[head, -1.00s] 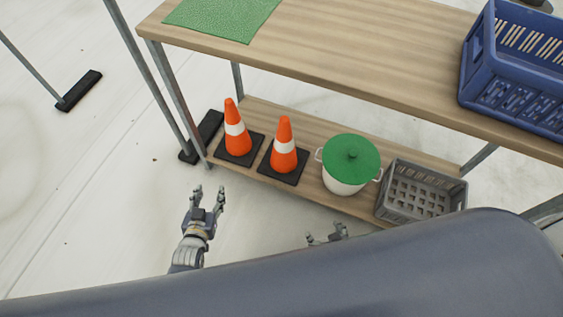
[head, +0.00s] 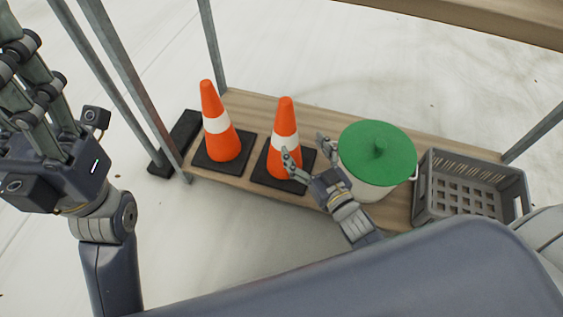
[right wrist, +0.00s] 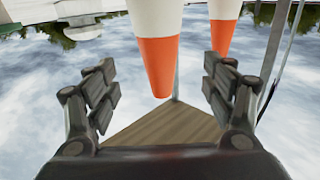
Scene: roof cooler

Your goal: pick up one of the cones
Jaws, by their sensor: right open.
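Two orange cones with white bands and black square bases stand upright on the lower shelf: the left cone (head: 222,142) and the right cone (head: 284,150). My right gripper (head: 304,149) is open and empty at the right cone, with one finger overlapping its lower front in the head view and the other to its right. In the right wrist view the nearer cone (right wrist: 160,60) appears tip-down between and beyond the open fingers (right wrist: 160,90), with the other cone (right wrist: 222,30) behind. My left gripper (head: 40,110) is large at the left edge, away from the cones, its fingertips cut off.
A white pot with a green lid (head: 376,152) stands close right of my right gripper. A grey crate (head: 465,190) is farther right. Metal shelf posts (head: 210,45) rise around the lower shelf (head: 250,100), and the upper board (head: 480,18) crosses the top right.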

